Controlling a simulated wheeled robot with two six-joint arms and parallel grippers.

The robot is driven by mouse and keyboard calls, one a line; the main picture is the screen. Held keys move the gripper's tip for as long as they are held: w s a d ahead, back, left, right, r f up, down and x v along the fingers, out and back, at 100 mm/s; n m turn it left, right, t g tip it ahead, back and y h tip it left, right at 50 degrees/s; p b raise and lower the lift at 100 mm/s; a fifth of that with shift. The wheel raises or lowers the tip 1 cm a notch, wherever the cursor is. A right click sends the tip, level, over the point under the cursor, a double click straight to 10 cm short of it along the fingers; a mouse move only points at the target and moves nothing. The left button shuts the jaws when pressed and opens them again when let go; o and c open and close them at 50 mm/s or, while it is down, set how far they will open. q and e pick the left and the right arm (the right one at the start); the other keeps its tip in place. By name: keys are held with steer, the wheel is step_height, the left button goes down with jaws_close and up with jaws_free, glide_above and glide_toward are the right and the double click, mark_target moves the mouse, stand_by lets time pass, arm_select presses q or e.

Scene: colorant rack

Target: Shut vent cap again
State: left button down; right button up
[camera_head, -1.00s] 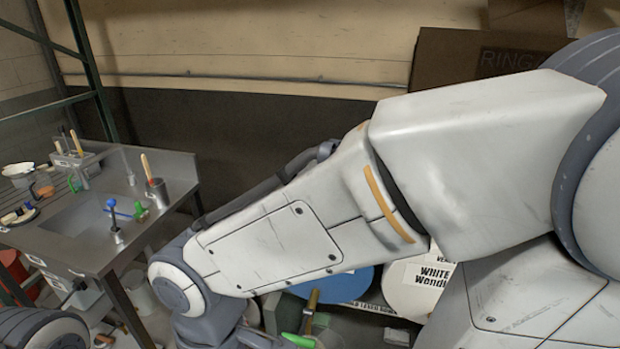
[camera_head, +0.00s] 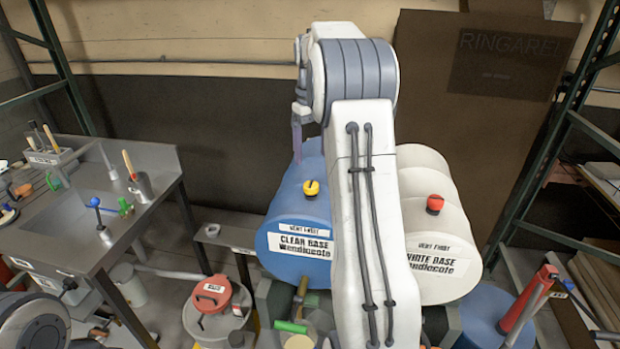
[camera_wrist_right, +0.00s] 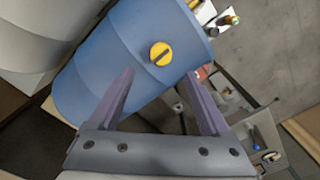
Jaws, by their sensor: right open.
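A blue drum (camera_head: 290,215) labelled CLEAR BASE lies on its side with a yellow vent cap (camera_head: 312,188) on top. The cap (camera_wrist_right: 160,54) has a dark slot across it in the right wrist view. A white drum (camera_head: 450,270) labelled WHITE BASE lies beside it with a red vent cap (camera_head: 435,204). I cannot tell whether either cap is open or shut. My right gripper (camera_head: 297,138) is raised behind the yellow cap. In the right wrist view its fingers (camera_wrist_right: 160,78) are apart and empty, with the cap beyond them. My left gripper is out of view.
A metal sink bench (camera_head: 150,215) stands at the left with tools on it. A brown cardboard box (camera_head: 470,110) and a green rack post (camera_head: 565,130) are behind and right.

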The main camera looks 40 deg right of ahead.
mark_target(311, 183)
step_height(311, 183, down, 9)
steer(key=shift+a+f+p, duration=0.1)
steer(key=shift+p, duration=0.8)
jaws_close()
steer(key=m+p, duration=0.1)
steer(key=m, duration=0.8)
steer(key=m+p, duration=0.1)
steer(key=m, duration=0.3)
steer(key=shift+w+m, duration=0.1)
steer(key=shift+m, duration=2.3)
